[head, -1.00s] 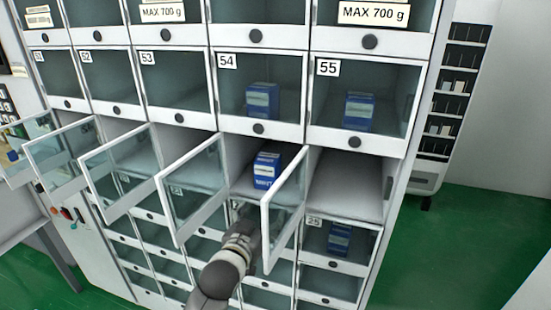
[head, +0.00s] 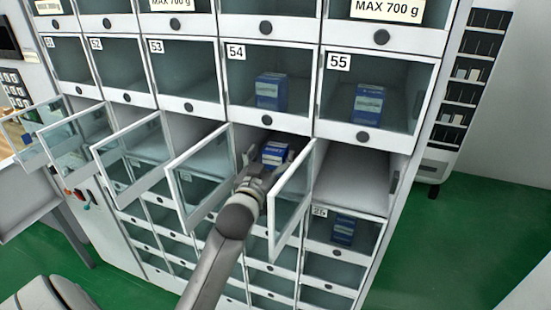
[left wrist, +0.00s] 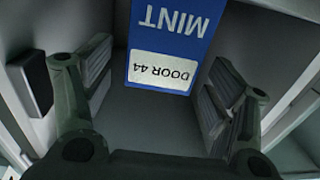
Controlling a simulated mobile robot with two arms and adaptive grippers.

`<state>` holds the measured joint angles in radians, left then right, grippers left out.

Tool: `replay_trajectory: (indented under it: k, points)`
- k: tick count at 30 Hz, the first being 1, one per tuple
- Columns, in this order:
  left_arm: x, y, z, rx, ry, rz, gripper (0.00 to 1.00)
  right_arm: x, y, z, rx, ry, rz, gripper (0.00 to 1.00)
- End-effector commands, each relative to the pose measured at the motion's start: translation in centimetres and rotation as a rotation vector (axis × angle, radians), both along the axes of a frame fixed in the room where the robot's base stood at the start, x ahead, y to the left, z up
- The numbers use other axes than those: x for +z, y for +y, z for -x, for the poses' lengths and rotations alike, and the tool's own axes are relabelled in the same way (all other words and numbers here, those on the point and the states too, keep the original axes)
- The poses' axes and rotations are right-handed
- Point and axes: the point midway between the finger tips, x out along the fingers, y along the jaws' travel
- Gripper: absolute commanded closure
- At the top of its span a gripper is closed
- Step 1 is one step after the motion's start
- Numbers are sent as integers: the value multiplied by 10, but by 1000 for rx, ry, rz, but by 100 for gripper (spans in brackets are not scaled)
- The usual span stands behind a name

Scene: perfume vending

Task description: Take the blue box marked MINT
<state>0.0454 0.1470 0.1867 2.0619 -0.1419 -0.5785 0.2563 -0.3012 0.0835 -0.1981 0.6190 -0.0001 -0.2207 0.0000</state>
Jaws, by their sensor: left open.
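The blue box marked MINT (left wrist: 168,38) shows upside down in the left wrist view, with a white label reading DOOR 44. In the head view the box (head: 275,152) stands inside an open compartment below door 54, its lower part hidden by my gripper. My left gripper (head: 262,167) reaches into that compartment and is open. In the left wrist view its two fingers stand left and right of the box, with a gap on each side. The box lies ahead between them, and I see no contact. My right gripper is not in view.
Open glass doors stand out on both sides of my left arm, the right one (head: 290,205) very near it. Other blue boxes sit behind shut doors 54 (head: 270,92) and 55 (head: 368,104). The open compartment to the right (head: 350,180) is empty.

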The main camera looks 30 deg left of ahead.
Motion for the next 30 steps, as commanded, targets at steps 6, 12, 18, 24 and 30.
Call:
replay_trajectory:
  k: [6, 12, 18, 24, 30]
  points:
    - [-1, 7, -26, 0, 1, -2, 21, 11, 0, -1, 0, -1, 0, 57]
    - [-3, 9, -33, 0, 1, -2, 21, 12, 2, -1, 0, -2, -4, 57]
    - [-3, 9, -33, 0, 1, -2, 27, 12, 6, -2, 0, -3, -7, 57]
    - [-3, 9, -32, 0, 0, -1, 52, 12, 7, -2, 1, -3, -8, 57]
    - [-3, 9, -32, 0, -1, -1, 74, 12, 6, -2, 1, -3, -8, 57]
